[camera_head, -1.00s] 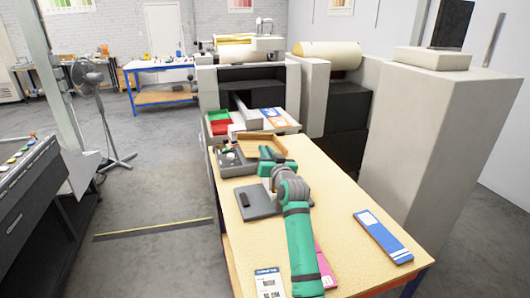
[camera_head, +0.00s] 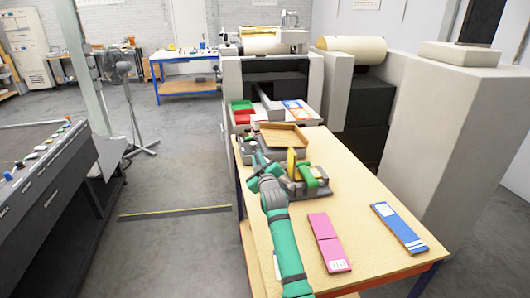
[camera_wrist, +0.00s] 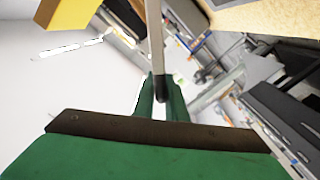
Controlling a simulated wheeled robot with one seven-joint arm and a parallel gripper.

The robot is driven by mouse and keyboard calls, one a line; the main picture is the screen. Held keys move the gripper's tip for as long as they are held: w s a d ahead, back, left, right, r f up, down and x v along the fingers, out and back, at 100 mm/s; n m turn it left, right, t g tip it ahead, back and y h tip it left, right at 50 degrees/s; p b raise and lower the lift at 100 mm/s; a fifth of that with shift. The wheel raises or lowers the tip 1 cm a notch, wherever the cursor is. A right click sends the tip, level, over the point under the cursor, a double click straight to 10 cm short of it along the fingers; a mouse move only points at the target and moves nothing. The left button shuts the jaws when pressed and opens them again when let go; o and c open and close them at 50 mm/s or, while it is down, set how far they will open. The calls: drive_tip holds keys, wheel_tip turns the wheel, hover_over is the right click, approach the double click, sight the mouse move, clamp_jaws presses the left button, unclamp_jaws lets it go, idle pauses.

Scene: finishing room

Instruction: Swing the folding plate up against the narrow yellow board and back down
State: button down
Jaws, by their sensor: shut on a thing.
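The narrow yellow board (camera_head: 291,161) stands upright on the grey folding fixture, just right of my gripper (camera_head: 259,161) in the head view. In the wrist view, my gripper (camera_wrist: 160,95) is shut on a thin pale plate seen edge-on (camera_wrist: 155,35), which I take for the folding plate. The plate looks raised; its exact angle and any contact with the yellow board are unclear. A yellow piece (camera_wrist: 70,12) shows at the wrist view's upper left.
A pink pad (camera_head: 328,241) and a blue pad (camera_head: 398,228) lie on the table (camera_head: 362,266). A wooden tray (camera_head: 283,135) is behind the fixture. Green and red trays (camera_head: 243,111) and a large machine (camera_head: 262,72) stand farther back.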

drive_tip(key=shift+s+a+f+n, duration=0.1)
drive_tip(key=shift+a+f+n, duration=0.15)
drive_tip(key=shift+f+n, duration=0.25)
drive_tip(key=shift+s+a+f+n, duration=0.1)
drive_tip(key=shift+a+f+n, duration=0.15)
drive_tip(key=shift+f, duration=0.45)
drive_tip(key=shift+a+f+n, duration=0.2)
drive_tip(key=shift+f+n, duration=0.25)
drive_tip(key=shift+f, duration=0.15)
drive_tip(key=c, duration=1.8)
unclamp_jaws()
drive_tip(key=shift+r, duration=0.1)
drive_tip(key=v, duration=1)
drive_tip(key=shift+s, duration=0.4)
